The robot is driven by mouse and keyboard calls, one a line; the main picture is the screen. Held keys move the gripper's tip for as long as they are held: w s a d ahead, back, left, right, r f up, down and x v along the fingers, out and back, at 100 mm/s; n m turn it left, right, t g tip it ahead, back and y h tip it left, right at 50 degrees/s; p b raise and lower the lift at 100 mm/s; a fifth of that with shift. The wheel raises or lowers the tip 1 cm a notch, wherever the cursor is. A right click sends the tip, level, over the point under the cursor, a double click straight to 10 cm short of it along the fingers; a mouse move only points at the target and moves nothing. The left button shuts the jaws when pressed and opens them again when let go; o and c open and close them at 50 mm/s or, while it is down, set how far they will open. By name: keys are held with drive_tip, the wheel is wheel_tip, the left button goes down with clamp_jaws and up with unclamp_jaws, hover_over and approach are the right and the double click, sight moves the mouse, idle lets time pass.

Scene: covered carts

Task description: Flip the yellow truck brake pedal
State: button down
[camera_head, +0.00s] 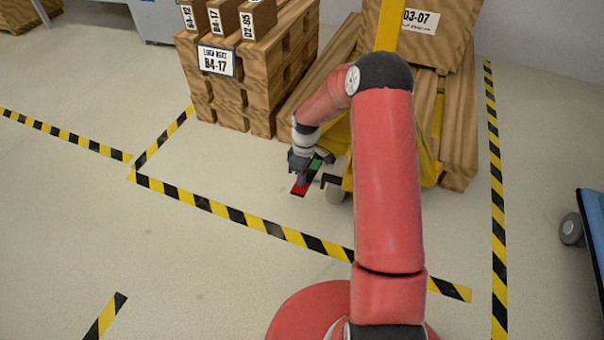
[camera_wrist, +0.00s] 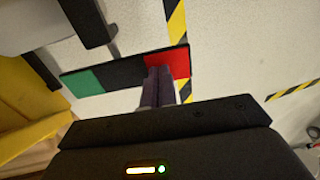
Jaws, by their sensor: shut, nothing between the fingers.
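The brake pedal of the yellow truck is a flat black bar with a red end and a green end. In the wrist view, the pedal (camera_wrist: 125,72) has its green end at the left and its red end at the right. In the head view, the pedal's red end (camera_head: 299,189) points toward me and its green end lies nearer the truck. My gripper (camera_wrist: 157,72) is shut and empty, its fingertips over the edge between black and red. I cannot tell whether they touch. The gripper (camera_head: 302,178) partly hides the pedal in the head view. The yellow truck (camera_head: 428,155) is largely behind my arm.
Wooden crates on pallets (camera_head: 215,85) stand left of the truck. More wooden cargo (camera_head: 458,130) is on the truck. A grey wheel (camera_head: 335,191) sits beside the pedal. Striped tape (camera_head: 232,213) marks the floor. Open floor lies left; a blue cart (camera_head: 592,225) is at the right edge.

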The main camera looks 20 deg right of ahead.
drive_tip(key=shift+s+a+f, duration=0.25)
drive_tip(key=shift+s+f, duration=0.1)
drive_tip(key=shift+f, duration=0.2)
drive_tip(key=shift+s+a+f, duration=0.2)
drive_tip(key=shift+s+f, duration=0.1)
drive_tip(key=shift+f, duration=0.2)
drive_tip(key=shift+r, duration=0.1)
drive_tip(key=shift+r+p, duration=0.35)
wheel_tip(320, 180, up, 13)
drive_tip(key=s+a+p, duration=0.1)
drive_tip(key=s+p, duration=0.1)
drive_tip(key=p, duration=0.1)
drive_tip(key=shift+a+p, duration=0.15)
drive_tip(key=shift+p, duration=0.2)
drive_tip(key=shift+r, duration=0.15)
